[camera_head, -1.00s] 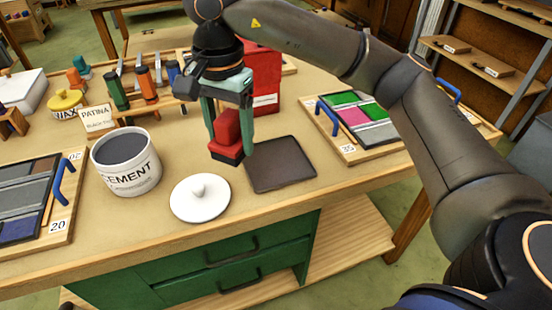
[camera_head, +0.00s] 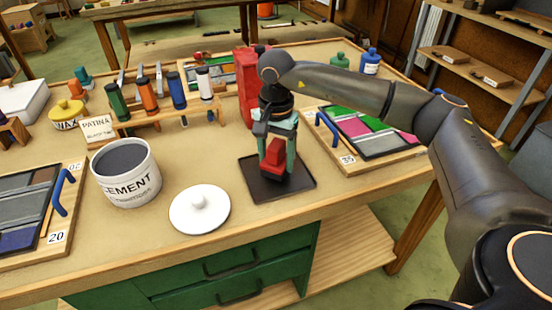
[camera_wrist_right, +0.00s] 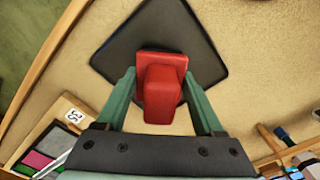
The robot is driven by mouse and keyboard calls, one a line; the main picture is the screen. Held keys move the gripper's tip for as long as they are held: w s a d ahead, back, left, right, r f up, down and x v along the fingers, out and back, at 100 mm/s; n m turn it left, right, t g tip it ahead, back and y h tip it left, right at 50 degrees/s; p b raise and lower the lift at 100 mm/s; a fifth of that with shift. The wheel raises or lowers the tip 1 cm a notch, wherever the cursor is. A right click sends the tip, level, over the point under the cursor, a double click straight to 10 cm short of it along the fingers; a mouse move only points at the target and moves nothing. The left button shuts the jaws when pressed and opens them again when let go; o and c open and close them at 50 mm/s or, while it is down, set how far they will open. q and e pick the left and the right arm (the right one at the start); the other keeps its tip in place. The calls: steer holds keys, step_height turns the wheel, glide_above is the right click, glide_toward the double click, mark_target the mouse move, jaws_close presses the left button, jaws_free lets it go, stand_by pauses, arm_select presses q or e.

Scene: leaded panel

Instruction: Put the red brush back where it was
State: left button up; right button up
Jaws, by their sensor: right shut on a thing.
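The red brush (camera_head: 272,161) is between the fingers of my right gripper (camera_head: 277,168), which is shut on it. The brush is upright over the dark square mat (camera_head: 302,182), near its middle in the head view. I cannot tell whether its dark underside touches the mat. In the right wrist view the brush (camera_wrist_right: 163,90) sits between the two green fingers of the gripper (camera_wrist_right: 160,84), with the mat (camera_wrist_right: 207,62) beneath and beyond it. My left gripper is not in view.
A white lid (camera_head: 200,212) and the cement tub (camera_head: 127,175) stand left of the mat. A panel board (camera_head: 350,160) lies to the right. A red box (camera_head: 246,90) and a rack of coloured tubes (camera_head: 150,115) stand behind. Bare tabletop lies before the mat.

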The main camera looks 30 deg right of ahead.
steer(key=shift+f, duration=0.3)
steer(key=shift+f, duration=0.15)
steer(key=o, duration=1.2)
step_height(320, 180, up, 12)
steer(key=shift+r+p, duration=0.2)
steer(key=shift+p, duration=0.15)
